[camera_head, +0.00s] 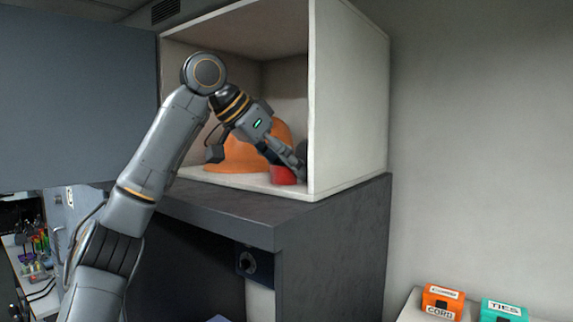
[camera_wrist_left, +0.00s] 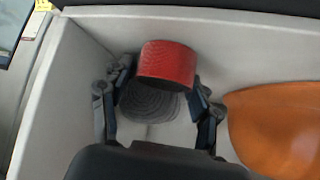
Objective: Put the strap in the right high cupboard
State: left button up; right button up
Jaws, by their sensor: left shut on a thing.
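The strap (camera_head: 283,175) looks like a red roll low inside the open right high cupboard (camera_head: 348,100), near its right wall. In the left wrist view the strap (camera_wrist_left: 167,63) shows its red band, with a grey spiral face toward the camera. My left gripper (camera_head: 290,167) reaches into the cupboard. In the left wrist view its fingers (camera_wrist_left: 158,98) lie on both sides of the roll, shut on it. The roll is at or just above the cupboard floor; I cannot tell whether it touches. My right gripper is not in view.
An orange rounded object (camera_head: 240,150) stands in the cupboard beside the strap, and also fills the right of the wrist view (camera_wrist_left: 280,130). A dark counter (camera_head: 290,212) lies below. An orange box (camera_head: 441,301) and a teal box (camera_head: 502,311) stand at lower right.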

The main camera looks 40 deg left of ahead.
pick_arm(q)
jog(key=o, duration=1.2)
jog(key=shift+w+f, duration=0.1)
jog(key=shift+r, duration=0.25)
jog(key=v, duration=1.2)
jog(key=shift+d+f, duration=0.1)
